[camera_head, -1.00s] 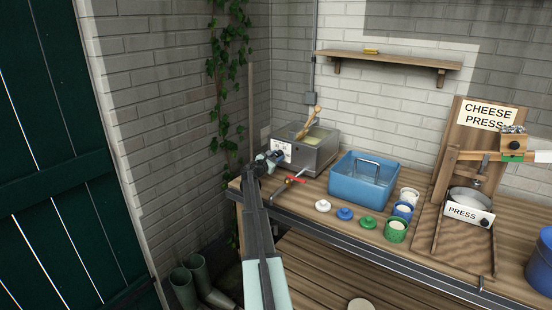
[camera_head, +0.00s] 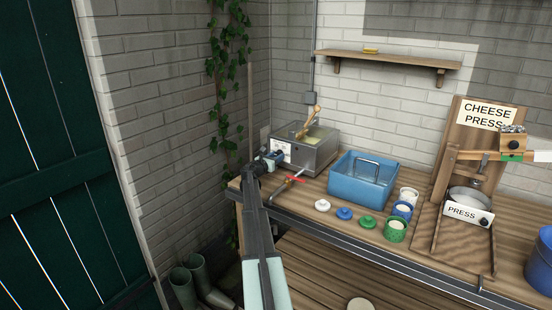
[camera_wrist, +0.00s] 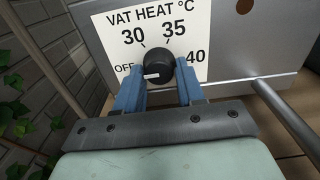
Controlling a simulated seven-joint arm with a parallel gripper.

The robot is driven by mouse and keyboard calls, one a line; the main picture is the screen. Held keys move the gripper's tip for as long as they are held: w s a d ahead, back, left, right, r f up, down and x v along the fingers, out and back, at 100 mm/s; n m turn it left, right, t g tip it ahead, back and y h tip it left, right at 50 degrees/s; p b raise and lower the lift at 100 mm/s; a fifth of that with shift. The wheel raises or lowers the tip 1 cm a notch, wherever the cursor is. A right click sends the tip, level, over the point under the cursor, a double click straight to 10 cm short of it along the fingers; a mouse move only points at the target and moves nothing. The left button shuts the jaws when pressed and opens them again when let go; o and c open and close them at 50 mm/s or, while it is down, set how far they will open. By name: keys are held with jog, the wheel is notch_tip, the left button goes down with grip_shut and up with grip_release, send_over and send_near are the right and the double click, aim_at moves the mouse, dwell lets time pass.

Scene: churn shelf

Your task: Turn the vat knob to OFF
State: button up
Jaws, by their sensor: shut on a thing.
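The vat (camera_head: 318,152) is a grey metal box at the table's left end, with a wooden-handled tool standing in it. Its white label in the wrist view reads VAT HEAT °C with OFF, 30, 35 and 40 around the black knob (camera_wrist: 158,67). The knob's white pointer mark lies on its left side and points left, roughly towards the OFF word. My gripper (camera_wrist: 158,83), with blue fingers, is shut on the knob, one finger on each side. In the head view my gripper (camera_head: 272,160) is at the vat's front and hides the knob.
A red-handled tap (camera_head: 293,180) sticks out low at the vat's front, right of my gripper. A blue tub (camera_head: 352,183), small lids and cups stand to the right. The cheese press (camera_head: 465,190) is further right. A brick wall is close on the left.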

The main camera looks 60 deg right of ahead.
jog(key=o, duration=1)
jog(key=a, duration=1.2)
jog(key=shift+a, duration=0.9)
jog(key=shift+w, duration=0.1)
